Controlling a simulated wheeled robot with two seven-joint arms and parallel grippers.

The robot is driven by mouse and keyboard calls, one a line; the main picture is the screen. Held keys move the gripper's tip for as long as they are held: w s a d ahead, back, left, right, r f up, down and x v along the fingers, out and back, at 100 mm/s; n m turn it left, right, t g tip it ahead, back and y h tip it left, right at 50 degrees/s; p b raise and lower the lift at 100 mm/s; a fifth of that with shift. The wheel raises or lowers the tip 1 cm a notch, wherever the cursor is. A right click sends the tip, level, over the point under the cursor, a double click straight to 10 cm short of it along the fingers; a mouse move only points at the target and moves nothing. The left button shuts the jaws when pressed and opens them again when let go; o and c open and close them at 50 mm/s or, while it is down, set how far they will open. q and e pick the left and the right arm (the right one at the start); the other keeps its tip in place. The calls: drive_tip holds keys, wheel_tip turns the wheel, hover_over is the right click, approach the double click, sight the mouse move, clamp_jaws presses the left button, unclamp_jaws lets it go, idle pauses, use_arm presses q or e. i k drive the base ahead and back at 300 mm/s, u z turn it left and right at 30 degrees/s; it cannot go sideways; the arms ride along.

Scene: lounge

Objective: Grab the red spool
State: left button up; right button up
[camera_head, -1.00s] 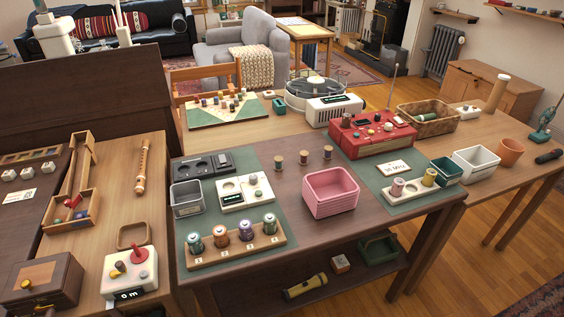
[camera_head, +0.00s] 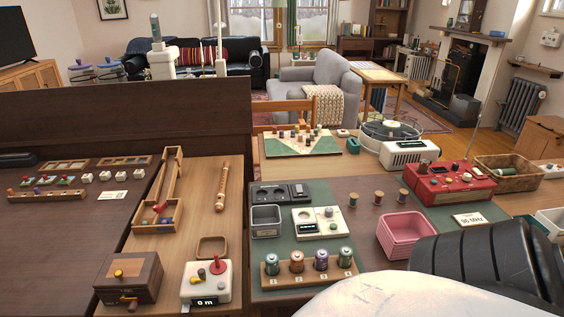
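No spool in view is clearly red. A wooden rack (camera_head: 283,283) at the front of the middle table holds a green spool (camera_head: 269,265), a copper-orange spool (camera_head: 297,262), a purple spool (camera_head: 321,260) and a teal spool (camera_head: 345,258), upright above number labels. A large white and black arm part of mine covers the lower right and hides the table there. Neither gripper shows.
A pink basket (camera_head: 402,240) stands right of the rack, partly behind my arm. A grey bin (camera_head: 266,221), a white device (camera_head: 318,224) and a red radio (camera_head: 450,184) share the table. A white box with a red knob (camera_head: 206,283) sits on the left table.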

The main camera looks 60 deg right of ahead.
sight(378, 200)
drive_tip(key=u, duration=1.2)
drive_tip(key=k, duration=1.75)
drive_tip(key=z, duration=1.8)
